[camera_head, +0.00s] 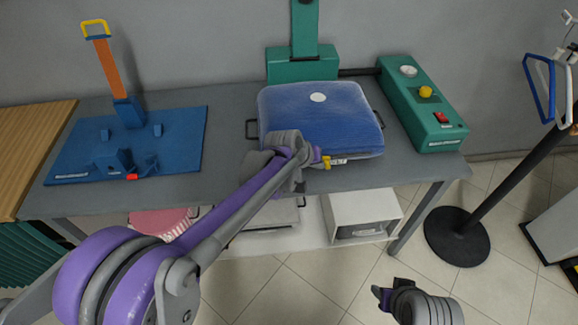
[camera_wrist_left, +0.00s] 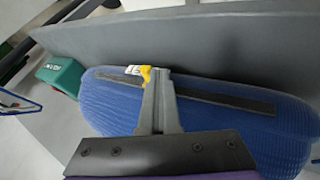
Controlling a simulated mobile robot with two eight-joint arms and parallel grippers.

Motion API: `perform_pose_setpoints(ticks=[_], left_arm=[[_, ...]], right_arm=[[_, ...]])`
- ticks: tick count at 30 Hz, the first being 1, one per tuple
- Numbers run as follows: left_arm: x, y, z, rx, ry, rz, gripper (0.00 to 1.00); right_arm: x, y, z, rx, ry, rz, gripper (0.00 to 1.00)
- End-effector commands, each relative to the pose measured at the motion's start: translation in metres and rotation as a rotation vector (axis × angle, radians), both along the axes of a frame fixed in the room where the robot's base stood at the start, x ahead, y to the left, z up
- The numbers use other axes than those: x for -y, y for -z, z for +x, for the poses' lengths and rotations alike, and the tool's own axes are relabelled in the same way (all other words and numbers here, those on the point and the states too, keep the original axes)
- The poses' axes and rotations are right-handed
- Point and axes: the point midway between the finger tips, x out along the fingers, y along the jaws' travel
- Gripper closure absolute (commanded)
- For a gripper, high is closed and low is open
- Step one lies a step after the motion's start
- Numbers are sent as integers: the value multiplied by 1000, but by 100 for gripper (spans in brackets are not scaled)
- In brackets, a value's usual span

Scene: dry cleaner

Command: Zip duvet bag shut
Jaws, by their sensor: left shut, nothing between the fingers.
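The blue duvet bag (camera_head: 330,105) lies plump on the grey table, with a white round patch on top. A yellow zip pull (camera_head: 326,162) with a white tag shows at its front edge, toward the right. My left gripper (camera_head: 314,156) is at that edge, just left of the pull. In the left wrist view, its shut fingers (camera_wrist_left: 158,75) are close beside the yellow pull (camera_wrist_left: 145,73); I cannot tell whether they touch it. A dark strip (camera_wrist_left: 225,100) runs along the bag's side (camera_wrist_left: 230,125). My right gripper (camera_head: 382,295) is low in front of the table, its jaw state unclear.
A blue fixture board (camera_head: 75,160) with an orange lever is on the table's left. A green box (camera_head: 425,105) with a yellow knob and red switch is on the right. A green stand (camera_head: 303,62) is behind the bag. A black-based rack (camera_head: 458,238) stands right of the table.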

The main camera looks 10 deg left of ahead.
Motion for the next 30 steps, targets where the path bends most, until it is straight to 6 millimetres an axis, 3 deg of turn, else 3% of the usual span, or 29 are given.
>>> perform_pose_setpoints(ticks=[1,6,12,19,30], left_arm=[[19,0,5,1,7,-1,100],[64,0,18,1,5,-1,100],[102,-1,29,1,2,0,100],[121,0,35,0,1,0,100],[124,0,35,0,0,-1,100]], right_arm=[[0,0,0,0,0,0,50],[0,-2,0,1,0,0,50],[0,-5,0,1,0,0,50],[0,-6,1,2,0,0,50],[0,-6,1,2,0,0,50]])
